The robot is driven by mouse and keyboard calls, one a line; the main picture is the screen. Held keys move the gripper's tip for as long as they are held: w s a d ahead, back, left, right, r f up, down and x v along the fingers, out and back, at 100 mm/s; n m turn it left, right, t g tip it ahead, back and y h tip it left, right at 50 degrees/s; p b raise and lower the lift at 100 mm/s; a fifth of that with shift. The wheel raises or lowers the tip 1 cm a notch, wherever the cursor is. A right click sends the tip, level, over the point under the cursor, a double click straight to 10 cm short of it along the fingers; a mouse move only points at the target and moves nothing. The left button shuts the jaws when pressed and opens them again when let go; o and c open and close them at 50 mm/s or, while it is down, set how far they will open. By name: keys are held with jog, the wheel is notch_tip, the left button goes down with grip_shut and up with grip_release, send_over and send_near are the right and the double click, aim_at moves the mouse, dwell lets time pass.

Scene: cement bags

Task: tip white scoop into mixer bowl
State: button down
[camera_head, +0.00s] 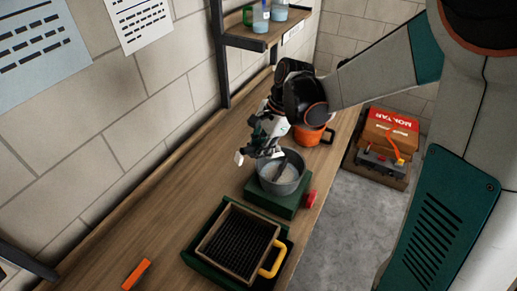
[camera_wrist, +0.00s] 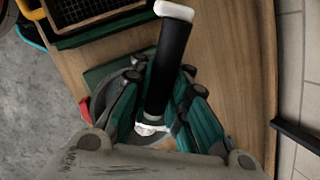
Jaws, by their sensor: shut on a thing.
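The mixer bowl (camera_head: 296,183) is a grey metal bowl on a green base (camera_head: 270,201) with a red knob (camera_head: 311,198). Pale material and a dark paddle (camera_head: 281,161) show inside it. My gripper (camera_head: 262,140) is above the bowl's far left side. In the wrist view my gripper (camera_wrist: 158,95) is shut on the black handle of the scoop (camera_wrist: 172,55), which has a white end. White parts of the scoop show beside the fingers. The scoop's cup and any contents are largely hidden. The bowl's rim (camera_wrist: 98,103) shows partly behind the fingers.
A framed sieve tray (camera_head: 222,250) with a yellow handle stands nearer on the bench (camera_head: 165,225). An orange bucket (camera_head: 306,137) is behind the bowl. An orange block (camera_head: 136,274) lies at the front left. A shelf (camera_head: 262,36) overhangs the back.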

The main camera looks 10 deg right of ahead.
jog(key=shift+w+d+f+y+b, duration=0.15)
jog(key=shift+d+y+b, duration=0.3)
jog(key=shift+y+b, duration=0.25)
jog(key=shift+w+d+r+g+y+b, duration=0.15)
jog(key=shift+d+r+g+y+b, duration=0.3)
jog(key=shift+y, duration=0.25)
jog(key=shift+r, duration=0.1)
